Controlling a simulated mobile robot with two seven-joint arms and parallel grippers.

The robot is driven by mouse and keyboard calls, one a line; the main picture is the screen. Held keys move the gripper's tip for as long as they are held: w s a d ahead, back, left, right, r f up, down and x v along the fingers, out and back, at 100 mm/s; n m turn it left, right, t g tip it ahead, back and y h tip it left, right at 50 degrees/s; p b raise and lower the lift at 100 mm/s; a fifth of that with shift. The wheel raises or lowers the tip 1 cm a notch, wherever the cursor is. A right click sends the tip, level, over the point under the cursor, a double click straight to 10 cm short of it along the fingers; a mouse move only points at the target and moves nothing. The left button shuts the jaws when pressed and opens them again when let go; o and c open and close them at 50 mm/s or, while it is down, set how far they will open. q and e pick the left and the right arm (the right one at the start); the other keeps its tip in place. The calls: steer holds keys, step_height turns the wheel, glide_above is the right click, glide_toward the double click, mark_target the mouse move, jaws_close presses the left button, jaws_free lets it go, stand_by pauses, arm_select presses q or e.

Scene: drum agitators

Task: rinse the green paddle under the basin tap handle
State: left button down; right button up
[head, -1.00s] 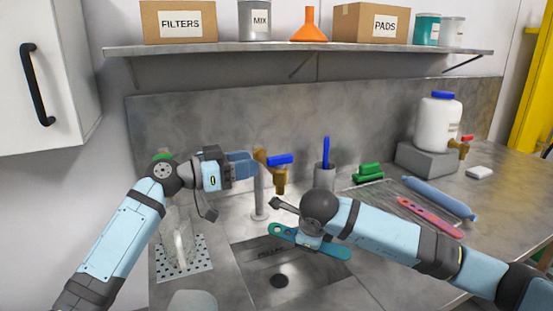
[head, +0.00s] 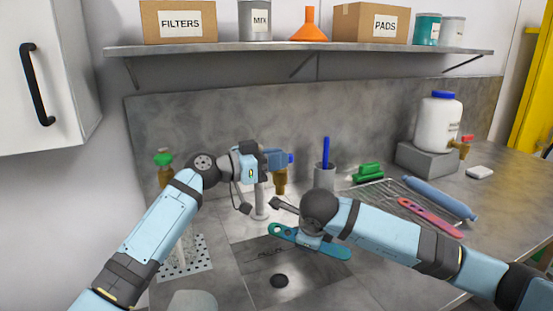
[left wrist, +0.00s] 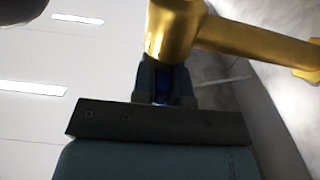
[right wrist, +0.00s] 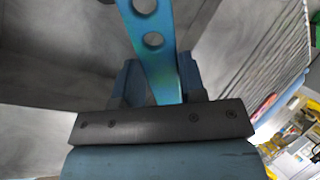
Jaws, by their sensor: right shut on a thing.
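The green paddle (head: 338,251), teal with holes at one end, is held level over the basin (head: 255,262). My right gripper (head: 312,240) is shut across it; the right wrist view shows the paddle (right wrist: 152,40) between the fingers (right wrist: 158,85). The brass basin tap (head: 280,182) stands behind the basin, and no water shows from it. Its blue handle (head: 291,158) is mostly hidden by my left gripper (head: 277,159). In the left wrist view, blue (left wrist: 161,85) shows between the close-set fingers, below the brass body (left wrist: 175,30); their grip is unclear.
A green-topped valve (head: 163,158) stands at left. A grey cup with a blue tool (head: 325,176), a green brush (head: 368,172), a wire rack (head: 385,196), a pink paddle (head: 430,216) and a blue cylinder (head: 440,198) lie right. A white jug (head: 438,120) stands behind.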

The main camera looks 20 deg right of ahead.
arm_select(q)
steer(key=shift+t, duration=0.3)
steer(key=shift+s+n+t+y, duration=0.15)
steer(key=shift+n+t+y, duration=0.55)
steer(key=shift+n+t, duration=1.3)
steer(key=shift+m+t, duration=0.3)
steer(key=c, duration=1.1)
jaws_free()
steer(key=shift+c, duration=0.2)
steer(key=v, duration=1.2)
